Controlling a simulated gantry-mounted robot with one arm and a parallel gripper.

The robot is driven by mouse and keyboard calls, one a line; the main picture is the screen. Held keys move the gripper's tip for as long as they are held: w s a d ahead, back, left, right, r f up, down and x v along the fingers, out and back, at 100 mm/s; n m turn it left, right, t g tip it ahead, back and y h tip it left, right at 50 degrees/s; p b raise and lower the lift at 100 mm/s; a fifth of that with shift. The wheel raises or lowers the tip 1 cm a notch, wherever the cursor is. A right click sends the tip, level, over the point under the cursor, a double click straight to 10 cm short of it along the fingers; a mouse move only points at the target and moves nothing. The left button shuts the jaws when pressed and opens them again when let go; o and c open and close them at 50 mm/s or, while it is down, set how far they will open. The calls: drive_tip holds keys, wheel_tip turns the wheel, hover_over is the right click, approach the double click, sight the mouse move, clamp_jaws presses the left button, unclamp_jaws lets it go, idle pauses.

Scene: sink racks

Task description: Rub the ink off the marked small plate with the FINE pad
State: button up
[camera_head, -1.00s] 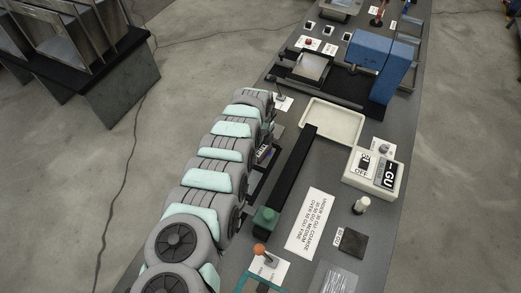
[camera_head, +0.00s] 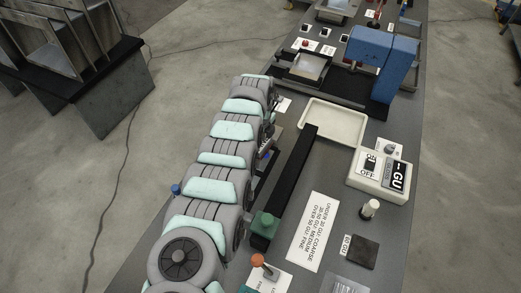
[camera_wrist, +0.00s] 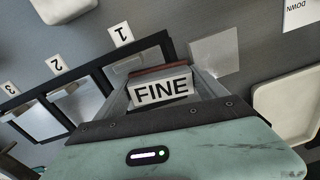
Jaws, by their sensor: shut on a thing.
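In the wrist view my gripper (camera_wrist: 163,80) is shut on the FINE pad (camera_wrist: 161,90), a block with a white label and a reddish-brown edge on top. The pad hangs between the two grey fingers, over the grey bench beside the numbered slots. In the head view my arm covers the gripper and the pad. I cannot pick out the marked small plate or any ink for certain. Grey panels lie in the numbered slots, such as the one by label 1 (camera_wrist: 120,72).
A cream tray (camera_head: 333,123) lies right of my arm, beside a long black bar (camera_head: 286,184). A meter box (camera_head: 379,178), a rule card (camera_head: 312,231) and a dark square (camera_head: 362,252) stand further right. A blue machine (camera_head: 382,62) stands at the back.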

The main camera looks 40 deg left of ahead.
drive_tip(key=shift+w+f+b, duration=0.1)
drive_tip(key=shift+w+b, duration=0.25)
drive_tip(key=shift+b, duration=0.65)
drive_tip(key=shift+r, duration=0.2)
drive_tip(key=shift+w+d+p, duration=0.1)
drive_tip(key=shift+d+p, duration=0.1)
drive_tip(key=shift+p, duration=0.25)
drive_tip(key=shift+f, duration=0.15)
drive_tip(key=s+p, duration=0.1)
drive_tip(key=p, duration=0.3)
drive_tip(key=shift+d, duration=0.25)
